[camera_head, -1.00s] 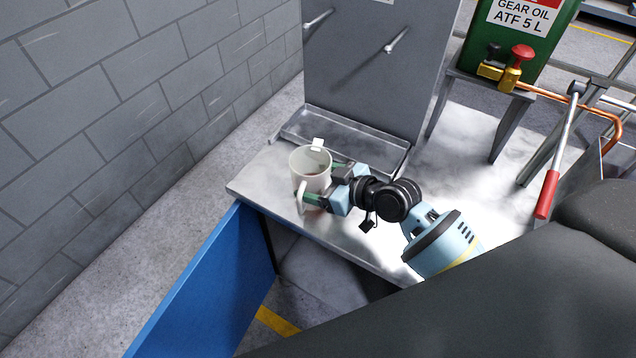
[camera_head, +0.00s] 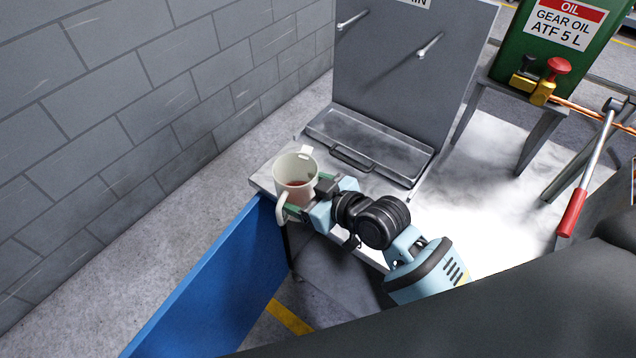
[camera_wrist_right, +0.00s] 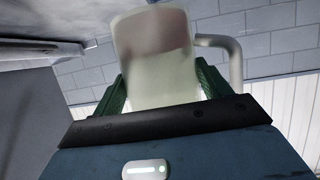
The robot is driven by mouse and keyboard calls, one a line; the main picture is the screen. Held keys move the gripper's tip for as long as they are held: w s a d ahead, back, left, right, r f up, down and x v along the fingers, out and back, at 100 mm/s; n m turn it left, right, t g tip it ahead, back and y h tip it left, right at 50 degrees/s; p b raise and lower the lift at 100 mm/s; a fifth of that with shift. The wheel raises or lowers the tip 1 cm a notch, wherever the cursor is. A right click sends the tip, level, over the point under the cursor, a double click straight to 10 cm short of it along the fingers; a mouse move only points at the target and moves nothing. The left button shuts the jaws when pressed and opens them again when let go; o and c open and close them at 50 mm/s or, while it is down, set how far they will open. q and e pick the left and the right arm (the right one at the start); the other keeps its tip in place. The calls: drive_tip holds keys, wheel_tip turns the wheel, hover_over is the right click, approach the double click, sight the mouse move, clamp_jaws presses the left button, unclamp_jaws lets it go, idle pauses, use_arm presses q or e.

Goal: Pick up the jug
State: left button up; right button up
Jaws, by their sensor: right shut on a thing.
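The jug (camera_head: 296,174) is a white, open-topped vessel with a spout at the back and a handle at its front left. A little reddish liquid shows inside it. My right gripper (camera_head: 298,196) is shut on the jug's body, with green fingers on either side of it. In the right wrist view the jug (camera_wrist_right: 155,62) stands between the green fingers, its handle to the right. The jug looks upright and is at the left edge of the metal bench; its base is hidden by the gripper, so I cannot tell its clearance. My left gripper is not in view.
A grey drip tray (camera_head: 390,157) with a black handle lies on the bench (camera_head: 490,200) below an upright panel (camera_head: 400,70) with pegs. A green gear oil tank (camera_head: 552,40) stands at the right. A blue panel (camera_head: 215,285) is below the jug, and a block wall (camera_head: 150,110) is at left.

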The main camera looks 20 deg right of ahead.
drive_tip(key=s+a, duration=0.2)
drive_tip(key=a, duration=0.4)
drive_tip(key=shift+a+r, duration=0.15)
drive_tip(key=shift+r, duration=0.2)
drive_tip(key=shift+a, duration=0.1)
idle(0.4)
drive_tip(key=s+d+r+m+t+h, duration=0.1)
drive_tip(key=d+r+m+h, duration=0.2)
drive_tip(key=d, duration=0.6)
drive_tip(key=s+d+r+m+t+h, duration=0.1)
drive_tip(key=s+d+r+m+h, duration=0.1)
drive_tip(key=d+r, duration=0.5)
drive_tip(key=d+m+h, duration=0.1)
drive_tip(key=d+h, duration=0.1)
drive_tip(key=d, duration=0.1)
drive_tip(key=shift+r+m+h, duration=0.25)
drive_tip(key=shift+m+h, duration=0.05)
drive_tip(key=shift+m, duration=0.1)
drive_tip(key=shift+d, duration=0.15)
